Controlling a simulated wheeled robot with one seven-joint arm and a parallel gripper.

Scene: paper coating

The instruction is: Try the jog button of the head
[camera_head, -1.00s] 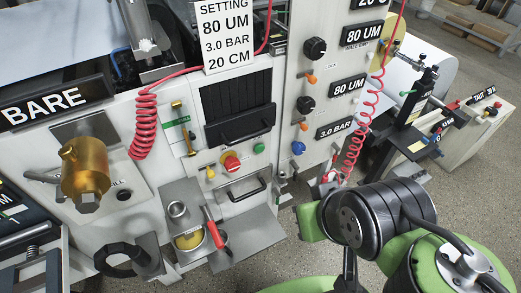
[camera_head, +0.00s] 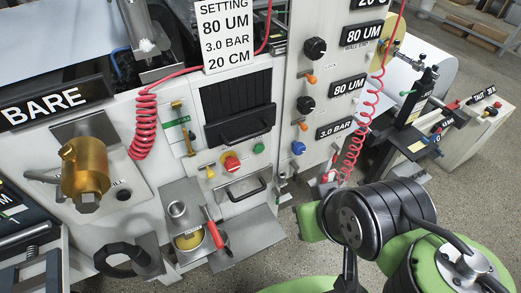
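A green round button (camera_head: 259,148) sits on the white machine front, right of a red mushroom button (camera_head: 231,163) with a yellow surround. I cannot read a label that says which one is the jog button. A black ribbed panel (camera_head: 237,96) with a black bar across its lower part is just above them. My arm (camera_head: 385,215), green and black, is folded at the lower right, well apart from the buttons. My gripper's fingers do not show.
A drawer handle (camera_head: 246,188) and a metal shelf (camera_head: 250,237) with a red-handled tool (camera_head: 213,228) and small cups lie below the buttons. A brass fitting (camera_head: 86,170) sticks out at left. A red coiled hose (camera_head: 362,130) hangs at right. Floor is clear near my arm.

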